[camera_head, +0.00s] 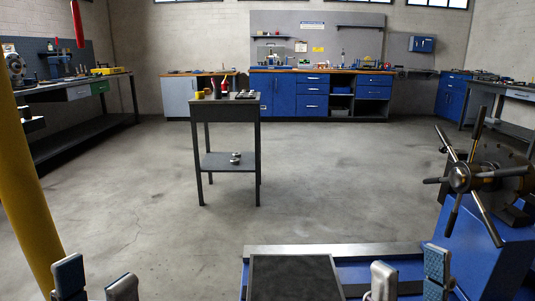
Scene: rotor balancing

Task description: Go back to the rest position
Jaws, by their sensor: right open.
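My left gripper (96,284) is at the bottom left edge of the head view. Its two grey fingers stand apart with nothing between them, so it is open. My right gripper (410,276) is at the bottom right edge, in front of the blue machine (490,262). Its two fingers are also apart, and I see nothing held between them. The lower parts of both grippers and the arms are cut off by the frame.
A spoked handwheel (461,178) juts from the machine at right. A dark plate (292,277) lies front centre. A yellow post (30,210) stands at left. A small two-level table (226,112) stands mid-room. Workbenches line the walls; open floor (330,180) lies between.

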